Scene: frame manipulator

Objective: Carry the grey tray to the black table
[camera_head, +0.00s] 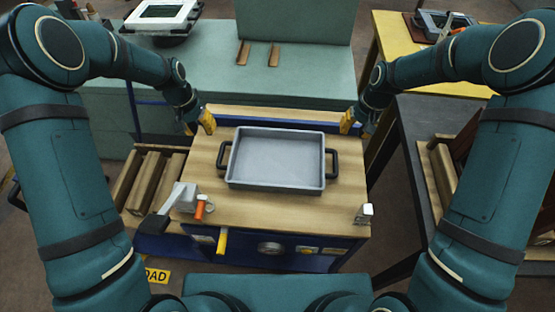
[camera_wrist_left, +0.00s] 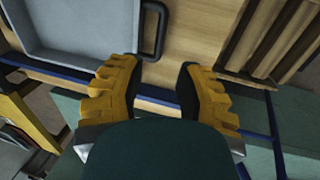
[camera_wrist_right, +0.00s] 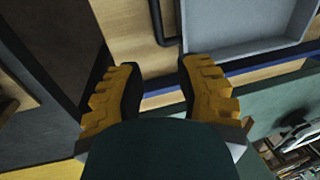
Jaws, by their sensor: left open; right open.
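The grey tray (camera_head: 277,160) lies flat on a wooden-topped workbench (camera_head: 260,210), with a black handle at each end. My left gripper (camera_head: 203,123) is open and empty, beyond and left of the left handle (camera_head: 223,157). In the left wrist view the tray (camera_wrist_left: 75,30) and that handle (camera_wrist_left: 154,30) are ahead of the open fingers (camera_wrist_left: 160,75). My right gripper (camera_head: 350,122) is open and empty, beyond the right handle (camera_head: 333,161). That handle (camera_wrist_right: 160,28) is ahead of the fingers (camera_wrist_right: 160,75) in the right wrist view. The black table (camera_head: 432,115) stands right of the workbench.
A hammer-like tool (camera_head: 172,208) and an orange-handled item (camera_head: 201,206) lie at the bench's front left. A small metal piece (camera_head: 366,212) sits at its front right. A green bench (camera_head: 300,85) stands behind. The visible black tabletop looks clear.

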